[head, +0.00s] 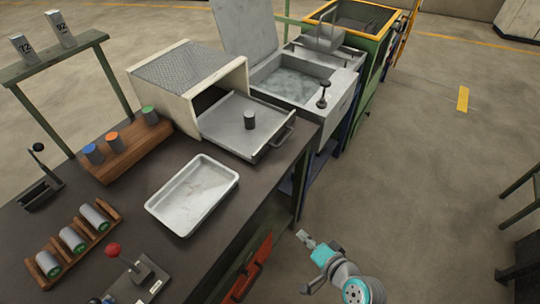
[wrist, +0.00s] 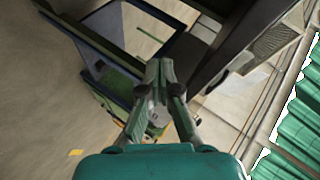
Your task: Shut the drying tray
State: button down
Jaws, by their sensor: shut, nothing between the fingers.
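The drying tray (head: 229,126) is a grey metal drawer pulled out of a cream box (head: 219,98) with a mesh top. Its bar handle (head: 281,138) is on the front edge, facing the lower right. A small dark grey cylinder with a lighter top (head: 250,119) stands upright on the tray. My gripper (head: 303,236) is off the bench's front edge, below and to the right of the handle in the head view, apart from it. Its fingers (wrist: 160,66) are together and empty in the wrist view. I cannot make out the tray in the wrist view.
On the bench are a white shallow pan (head: 192,194), a wooden block with coloured-topped cylinders (head: 128,150), a rack of lying cylinders (head: 73,239) and a red-knobbed lever (head: 114,250). A sink-like basin (head: 290,82) stands behind the tray. Open floor lies to the right.

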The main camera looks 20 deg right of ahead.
aim_at(214, 132)
jog(key=w+d+r+y, duration=0.3)
jog(key=w+r, duration=0.4)
jog(key=w+d+r+y, duration=0.3)
jog(key=w+r, duration=0.3)
jog(key=shift+g, duration=0.4)
jog(key=x, duration=0.8)
jog(key=r+x, duration=0.1)
jog(key=x, duration=0.3)
jog(key=shift+w+a, duration=0.15)
jog(key=shift+w, duration=0.2)
jog(key=shift+w+a, duration=0.35)
jog(key=shift+w, duration=0.15)
jog(key=w+a, duration=0.4)
jog(key=w, duration=0.2)
jog(key=w+a, duration=0.5)
jog(key=w, duration=0.1)
jog(key=w+a, duration=0.4)
jog(key=w, duration=0.2)
jog(key=shift+w+a, duration=0.15)
jog(key=shift+a, duration=0.05)
jog(key=shift+w+r, duration=0.1)
jog(key=shift+r, duration=0.05)
jog(key=shift+a, duration=0.1)
